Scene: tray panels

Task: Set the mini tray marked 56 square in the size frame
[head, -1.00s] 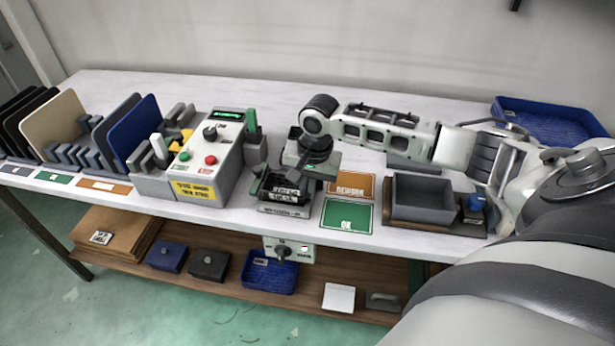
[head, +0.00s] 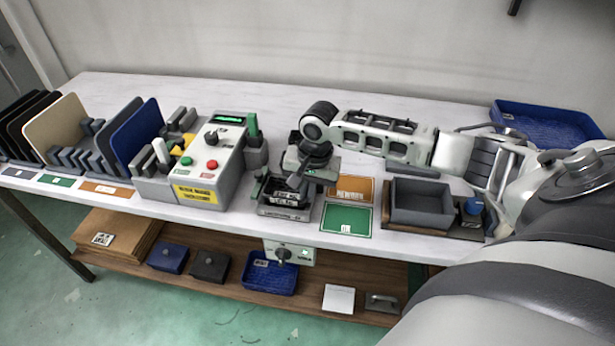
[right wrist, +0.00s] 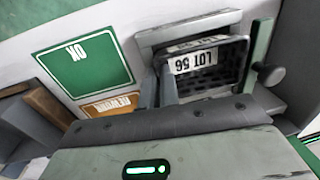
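The black mini tray with the white label LOT 56 (right wrist: 198,60) lies in the grey size frame (right wrist: 190,27), its near part hidden by my right gripper. Its visible edge looks roughly parallel to the frame's far wall; whether it sits flat is unclear. In the head view the tray (head: 284,186) and size frame (head: 284,211) are on the bench front, right of the control box. My right gripper (head: 300,174) is just above and behind the tray. My left gripper is out of view.
A green OK card (head: 347,218) and orange REWORK card (head: 352,188) lie right of the frame, then a grey open bin (head: 421,216). The control box (head: 209,161) stands left. A blue tray (head: 548,109) is at the back right.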

